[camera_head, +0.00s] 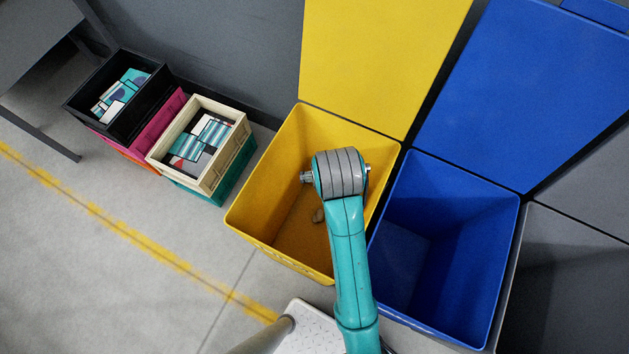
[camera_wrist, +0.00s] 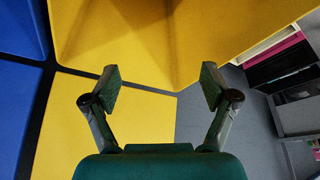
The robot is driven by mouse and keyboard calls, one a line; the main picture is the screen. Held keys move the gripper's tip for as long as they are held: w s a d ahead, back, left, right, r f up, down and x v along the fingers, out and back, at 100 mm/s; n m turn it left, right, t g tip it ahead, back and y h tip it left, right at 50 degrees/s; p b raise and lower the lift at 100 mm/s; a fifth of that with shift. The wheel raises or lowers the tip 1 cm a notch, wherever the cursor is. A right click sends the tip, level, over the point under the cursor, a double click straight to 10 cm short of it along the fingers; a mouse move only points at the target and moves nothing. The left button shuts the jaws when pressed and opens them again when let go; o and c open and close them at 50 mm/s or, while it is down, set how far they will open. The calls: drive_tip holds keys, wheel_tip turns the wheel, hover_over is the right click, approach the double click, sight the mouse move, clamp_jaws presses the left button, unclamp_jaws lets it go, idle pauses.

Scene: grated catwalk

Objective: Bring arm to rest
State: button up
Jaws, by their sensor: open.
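My gripper (camera_wrist: 160,88) shows in the wrist view with its two fingers spread apart and nothing between them. Yellow surfaces of the bin fill the view beyond the fingers. In the head view my teal arm reaches up over the yellow bin (camera_head: 265,178), and its grey-banded joint is above the bin's opening. The gripper itself is hidden in the head view.
An open blue bin (camera_head: 400,225) stands right of the yellow one, with a grey bin (camera_head: 570,225) beyond. Raised lids stand behind. Stacked crates, black (camera_head: 150,97) and cream (camera_head: 237,152) on top, hold patterned items at the left. The floor with the yellow line (camera_head: 130,232) is clear.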

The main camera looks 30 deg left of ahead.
drive_tip(key=shift+s+d+r, duration=0.1)
drive_tip(key=shift+s+r, duration=0.05)
drive_tip(key=shift+r, duration=0.3)
